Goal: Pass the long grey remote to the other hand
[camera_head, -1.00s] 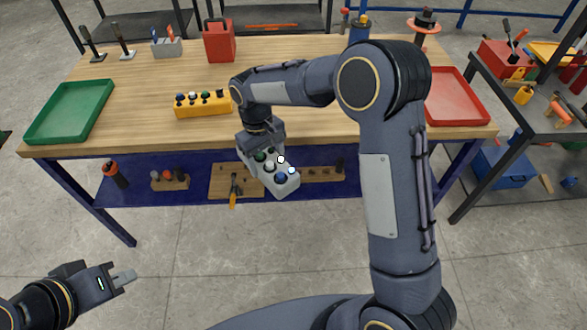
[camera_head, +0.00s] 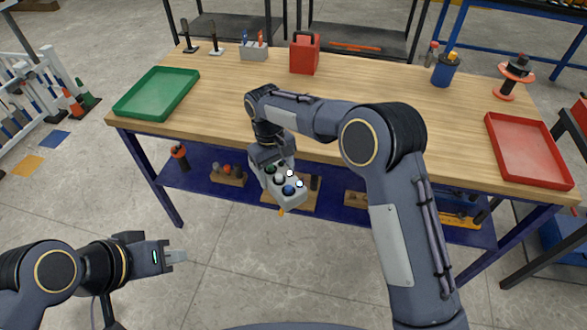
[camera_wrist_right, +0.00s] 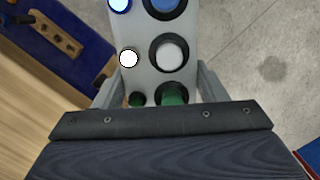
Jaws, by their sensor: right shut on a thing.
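The long grey remote (camera_head: 285,183) is a pale grey box with green, white, blue and dark buttons. My right gripper (camera_head: 270,160) is shut on one end of it and holds it in front of the workbench, its free end tilted down toward me. In the right wrist view the remote (camera_wrist_right: 148,57) sits between the two fingers (camera_wrist_right: 160,90), with its far end cut off by the top edge. My left gripper (camera_head: 175,257) is at lower left, apart from the remote and empty. Its fingers are seen edge-on, so their gap is unclear.
The wooden workbench (camera_head: 400,100) carries a green tray (camera_head: 158,93), a red tray (camera_head: 530,150) and a red box (camera_head: 304,53). A blue lower shelf (camera_head: 205,183) holds tools. The floor between my left gripper and the remote is clear.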

